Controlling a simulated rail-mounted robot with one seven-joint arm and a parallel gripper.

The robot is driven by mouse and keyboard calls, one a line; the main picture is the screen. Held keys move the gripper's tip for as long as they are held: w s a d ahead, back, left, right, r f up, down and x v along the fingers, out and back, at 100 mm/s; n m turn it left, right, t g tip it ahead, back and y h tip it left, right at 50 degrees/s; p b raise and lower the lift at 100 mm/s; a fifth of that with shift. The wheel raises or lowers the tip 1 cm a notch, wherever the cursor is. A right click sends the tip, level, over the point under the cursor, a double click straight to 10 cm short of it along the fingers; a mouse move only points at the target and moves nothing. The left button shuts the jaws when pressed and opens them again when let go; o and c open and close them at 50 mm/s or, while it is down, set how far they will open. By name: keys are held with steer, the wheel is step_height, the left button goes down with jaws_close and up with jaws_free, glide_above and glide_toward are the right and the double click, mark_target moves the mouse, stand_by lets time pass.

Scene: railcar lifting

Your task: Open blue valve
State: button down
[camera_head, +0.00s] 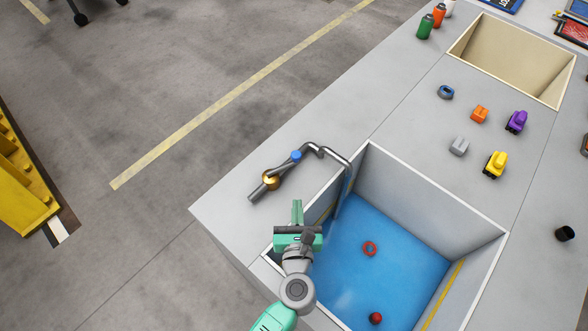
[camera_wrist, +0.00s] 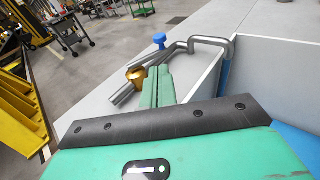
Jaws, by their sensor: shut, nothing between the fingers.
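The blue valve knob (camera_head: 296,156) sits on top of a grey metal pipe (camera_head: 333,155) at the near left corner of the counter. It also shows in the wrist view (camera_wrist: 159,38), beyond my fingers. A brass-coloured part (camera_head: 270,181) joins the pipe to the left of the knob. It also shows in the wrist view (camera_wrist: 136,75), left of my fingertips. The pipe's far end bends down into the basin. My gripper (camera_head: 297,203) is shut and empty. It is near the basin's left corner, below the knob in the head view and apart from it.
The basin (camera_head: 437,190) has a blue floor with a red ring (camera_head: 369,248) and a dark red ball (camera_head: 375,318) in it. Toy vehicles (camera_head: 496,164) and small blocks stand on the counter at right. A beige bin (camera_head: 515,58) is farther back. Counter around the pipe is clear.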

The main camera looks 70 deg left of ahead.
mark_target(296, 159)
steer(key=b+x, duration=0.2)
steer(key=x, duration=1.1)
steer(key=shift+w+a+b, duration=0.1)
steer(key=shift+a+b, duration=0.2)
steer(key=shift+a, duration=0.1)
